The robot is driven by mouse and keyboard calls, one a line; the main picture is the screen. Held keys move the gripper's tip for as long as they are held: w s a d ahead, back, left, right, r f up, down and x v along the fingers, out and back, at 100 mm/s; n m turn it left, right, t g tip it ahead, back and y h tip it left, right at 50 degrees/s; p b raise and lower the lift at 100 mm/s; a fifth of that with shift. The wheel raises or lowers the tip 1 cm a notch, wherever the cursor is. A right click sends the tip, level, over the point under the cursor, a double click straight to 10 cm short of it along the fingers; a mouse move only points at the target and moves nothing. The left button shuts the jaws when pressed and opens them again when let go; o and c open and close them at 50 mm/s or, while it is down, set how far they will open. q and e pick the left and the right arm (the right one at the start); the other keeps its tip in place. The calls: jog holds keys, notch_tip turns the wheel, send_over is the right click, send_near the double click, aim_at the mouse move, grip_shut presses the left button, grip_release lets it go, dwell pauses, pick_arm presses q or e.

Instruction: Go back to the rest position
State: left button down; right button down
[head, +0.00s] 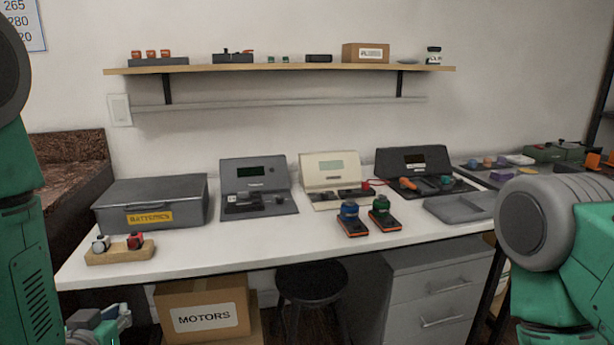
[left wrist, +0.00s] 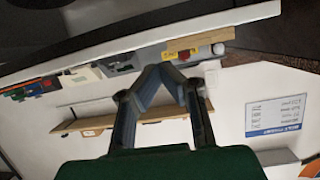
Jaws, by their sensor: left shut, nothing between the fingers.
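My left gripper (head: 98,324) shows at the lower left of the head view, in front of and below the white table's left front edge. In the left wrist view its two fingers (left wrist: 168,72) meet at the tips, with nothing between them. That view is upside down, with the table and wall shelf beyond the fingers. My left arm comes down the left side of the head view. My right arm shows at the right, but its gripper is out of the picture.
The white table (head: 190,246) holds a grey battery case (head: 150,192), a wooden block (head: 120,254) with small parts, and several test devices. A motors box (head: 203,318), a black stool (head: 311,280) and a drawer cabinet (head: 432,300) stand below. A shelf (head: 280,69) hangs above.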

pick_arm(q)
jog(key=s+d+f+m+g+h+p, duration=0.1)
jog(key=s+d+f+g+p, duration=0.1)
jog(key=s+f+g, duration=0.4)
jog(key=s+d+f+m+g+h+p, duration=0.1)
jog(key=s+d+f+g+p, duration=0.1)
jog(key=s+f+g, duration=0.5)
jog(key=s+f, duration=0.3)
jog(key=s, duration=0.4)
jog(key=s+f, duration=0.3)
jog(key=s, duration=0.4)
jog(key=shift+s+d+f+m+h+p, duration=0.3)
jog(key=shift+s+d+f, duration=0.05)
jog(key=shift+d, duration=0.05)
